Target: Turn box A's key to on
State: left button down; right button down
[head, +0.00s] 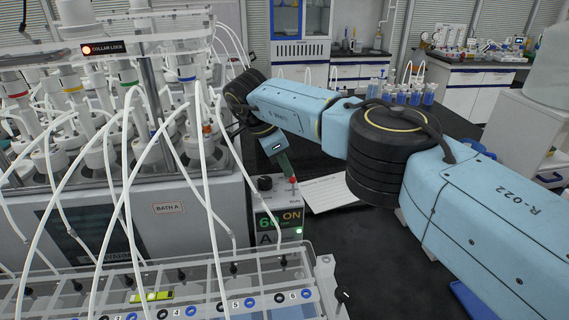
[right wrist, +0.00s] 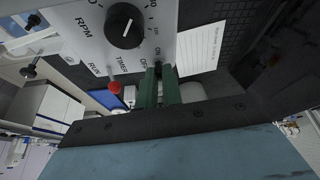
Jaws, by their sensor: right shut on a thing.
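Box A (head: 284,238) stands right of the bath, with a lit display reading ON, a green number and a green light. In the right wrist view its pale panel (right wrist: 190,18) carries a black dial and the labels RPM, RUN, TIMER, OFF and ON. My right gripper (right wrist: 160,78) reaches down to the box from above. Its green fingers are shut on the key beside the OFF and ON labels. The key is mostly hidden between the fingertips, so its exact angle is hard to tell. In the head view the right gripper (head: 286,168) is partly seen. My left gripper is out of view.
A red-topped switch (head: 292,181) and a black knob (head: 265,183) sit close to the fingers. Bath A (head: 168,208) with many tubes is at the left; a clear rack (head: 200,262) is in front.

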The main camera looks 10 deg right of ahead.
dwell(0.6)
jog(key=c, duration=1.6)
grip_release()
jog(key=shift+o, duration=0.2)
jog(key=shift+r, duration=0.15)
notch_tip(320, 180, up, 10)
jog(key=p, duration=0.1)
